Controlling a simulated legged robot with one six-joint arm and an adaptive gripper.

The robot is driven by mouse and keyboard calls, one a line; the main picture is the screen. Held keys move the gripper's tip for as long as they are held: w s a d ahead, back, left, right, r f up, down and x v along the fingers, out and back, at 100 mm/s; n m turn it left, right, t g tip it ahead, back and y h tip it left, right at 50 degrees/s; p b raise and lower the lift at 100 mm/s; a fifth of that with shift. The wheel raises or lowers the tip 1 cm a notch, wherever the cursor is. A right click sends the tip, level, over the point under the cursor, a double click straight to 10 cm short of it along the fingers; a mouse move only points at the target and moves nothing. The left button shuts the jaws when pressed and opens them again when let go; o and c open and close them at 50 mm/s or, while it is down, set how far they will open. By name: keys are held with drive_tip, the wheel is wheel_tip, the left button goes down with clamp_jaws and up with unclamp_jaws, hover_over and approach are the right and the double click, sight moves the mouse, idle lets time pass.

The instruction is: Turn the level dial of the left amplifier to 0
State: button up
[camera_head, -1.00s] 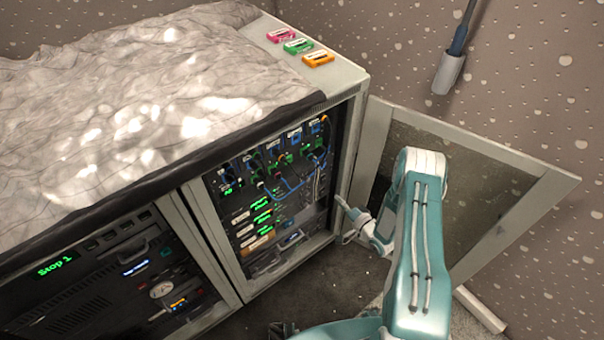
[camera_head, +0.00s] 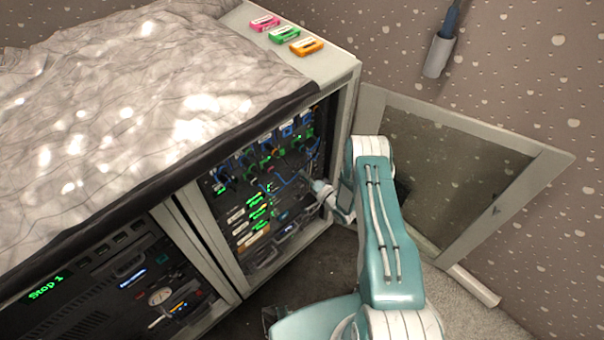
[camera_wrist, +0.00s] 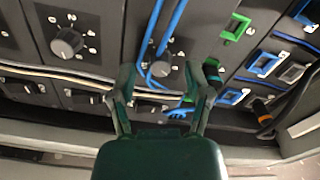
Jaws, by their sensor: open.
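In the wrist view, a grey round dial (camera_wrist: 66,43) with white marks around it sits on a dark panel at the left. A second grey dial (camera_wrist: 160,69) lies in line with the gap between my fingertips. Blue cables partly cover it and its marks. I cannot tell which dial belongs to the left amplifier, nor read their settings. My gripper (camera_wrist: 170,74) is open and empty, with a finger on either side of the second dial; contact cannot be made out. In the head view, my gripper (camera_head: 318,187) is at the right side of the open rack (camera_head: 190,220).
Blue cables (camera_wrist: 172,30) and green and blue sockets (camera_wrist: 237,27) crowd the panel right of the dials. Pale cables (camera_wrist: 50,72) run below. The open cabinet door (camera_head: 465,130) stands right of my arm. Cassettes (camera_head: 285,35) lie on the cabinet top.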

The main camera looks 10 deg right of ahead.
drive_tip(key=shift+w+a, duration=0.1)
drive_tip(key=shift+w, duration=0.55)
clamp_jaws()
drive_tip(key=shift+a, duration=0.1)
